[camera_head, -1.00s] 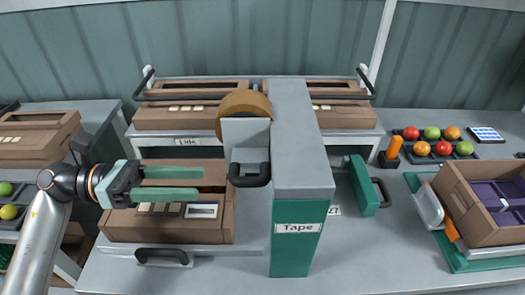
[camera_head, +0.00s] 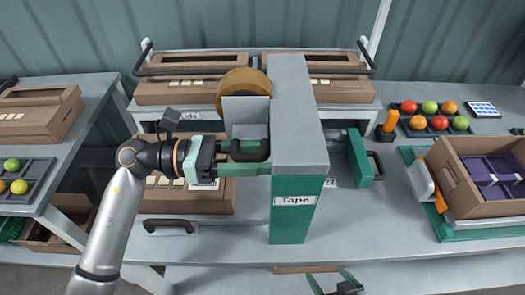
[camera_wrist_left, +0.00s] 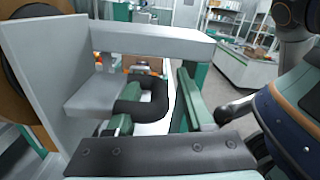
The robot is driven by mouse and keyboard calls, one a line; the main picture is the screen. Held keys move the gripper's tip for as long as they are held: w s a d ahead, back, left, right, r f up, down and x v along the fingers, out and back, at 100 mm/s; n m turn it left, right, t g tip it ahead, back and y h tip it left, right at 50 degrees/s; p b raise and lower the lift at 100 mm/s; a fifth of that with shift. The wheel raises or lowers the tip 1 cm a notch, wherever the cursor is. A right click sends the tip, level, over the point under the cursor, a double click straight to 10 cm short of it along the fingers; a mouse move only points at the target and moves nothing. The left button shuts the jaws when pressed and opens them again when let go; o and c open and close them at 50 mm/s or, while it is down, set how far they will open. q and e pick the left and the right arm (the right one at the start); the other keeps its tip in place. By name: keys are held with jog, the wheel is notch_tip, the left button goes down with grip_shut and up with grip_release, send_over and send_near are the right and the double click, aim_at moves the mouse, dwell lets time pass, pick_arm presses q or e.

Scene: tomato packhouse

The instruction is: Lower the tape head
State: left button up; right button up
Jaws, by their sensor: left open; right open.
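The tape head is a grey block (camera_head: 246,115) with a brown tape roll (camera_head: 245,82) and a black loop handle (camera_head: 262,152), on the left of the green and grey column labelled Tape (camera_head: 293,225). My left gripper (camera_head: 246,158) is open, with its green fingers at the handle. In the left wrist view the black handle (camera_wrist_left: 157,100) shows between the open fingers; I cannot tell whether they touch it. A closed brown carton (camera_head: 190,205) lies below, partly hidden by my left arm. My right gripper (camera_head: 333,280) is open and empty at the bottom edge.
A green part with a black handle (camera_head: 359,158) sits right of the column. A tomato tray (camera_head: 440,133) and an open carton with a purple insert (camera_head: 455,187) stand at the right. Closed cartons stand behind. Bench surface (camera_head: 385,228) right of the column is clear.

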pick_arm(q)
jog(key=shift+c, duration=0.3)
grip_shut()
dwell(1.1)
